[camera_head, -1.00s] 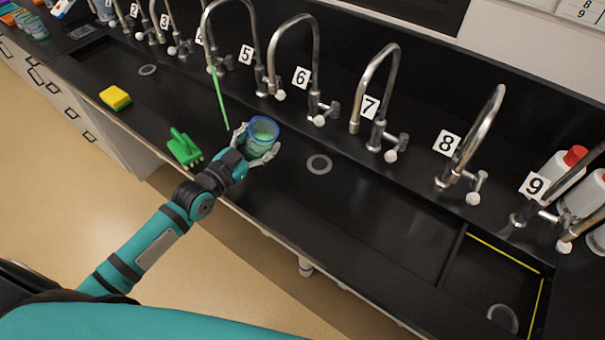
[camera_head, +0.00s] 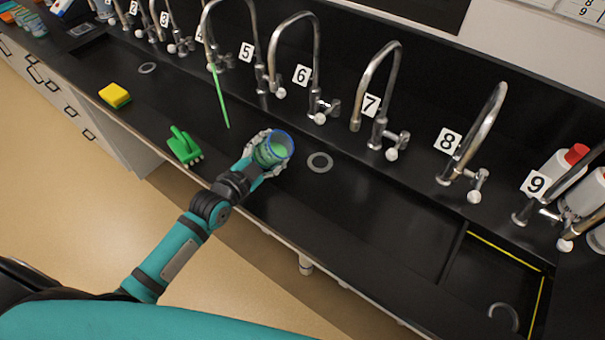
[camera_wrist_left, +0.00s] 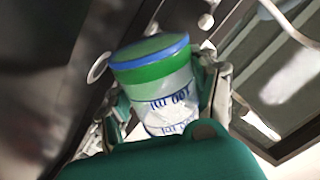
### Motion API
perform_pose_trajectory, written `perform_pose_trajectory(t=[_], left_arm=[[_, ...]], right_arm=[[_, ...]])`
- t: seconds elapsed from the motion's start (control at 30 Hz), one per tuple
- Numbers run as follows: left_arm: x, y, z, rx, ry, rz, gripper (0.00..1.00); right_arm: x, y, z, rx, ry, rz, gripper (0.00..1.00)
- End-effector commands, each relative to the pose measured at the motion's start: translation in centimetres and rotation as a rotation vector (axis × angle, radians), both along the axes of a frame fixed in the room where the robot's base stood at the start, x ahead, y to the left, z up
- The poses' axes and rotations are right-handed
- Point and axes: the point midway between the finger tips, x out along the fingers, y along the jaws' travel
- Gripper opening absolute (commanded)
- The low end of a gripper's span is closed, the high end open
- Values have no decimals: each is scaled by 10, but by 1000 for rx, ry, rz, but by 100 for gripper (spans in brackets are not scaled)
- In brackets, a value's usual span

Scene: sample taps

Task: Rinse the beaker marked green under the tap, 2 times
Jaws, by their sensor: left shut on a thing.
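My left gripper (camera_head: 262,158) is shut on a clear beaker (camera_head: 271,152) with a blue rim and green liquid or a green band inside. In the left wrist view the beaker (camera_wrist_left: 155,85) shows a blue rim, a green band and blue print, held between the two fingers (camera_wrist_left: 165,100). The beaker is tilted a little, above the black sink, near the drain (camera_head: 320,162). My right gripper is not in view.
Taps numbered 6 (camera_head: 302,75), 7 (camera_head: 372,104) and 8 (camera_head: 448,141) stand along the back. A green brush (camera_head: 184,147) and a yellow sponge (camera_head: 115,95) lie on the front edge at left. White bottles with red caps (camera_head: 562,168) stand far right.

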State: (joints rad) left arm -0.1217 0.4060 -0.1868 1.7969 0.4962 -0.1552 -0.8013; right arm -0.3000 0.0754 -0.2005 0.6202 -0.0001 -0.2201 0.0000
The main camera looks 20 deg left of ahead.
Motion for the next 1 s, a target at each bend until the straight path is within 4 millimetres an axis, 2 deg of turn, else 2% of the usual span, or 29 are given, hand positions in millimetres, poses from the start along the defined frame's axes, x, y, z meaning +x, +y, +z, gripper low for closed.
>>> perform_pose_trajectory(t=[0.4,1.0], left_arm=[[0,-2,-2,55,-9,0,37],[0,-3,-6,136,-17,1,37]], right_arm=[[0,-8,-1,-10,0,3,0],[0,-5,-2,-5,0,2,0]])
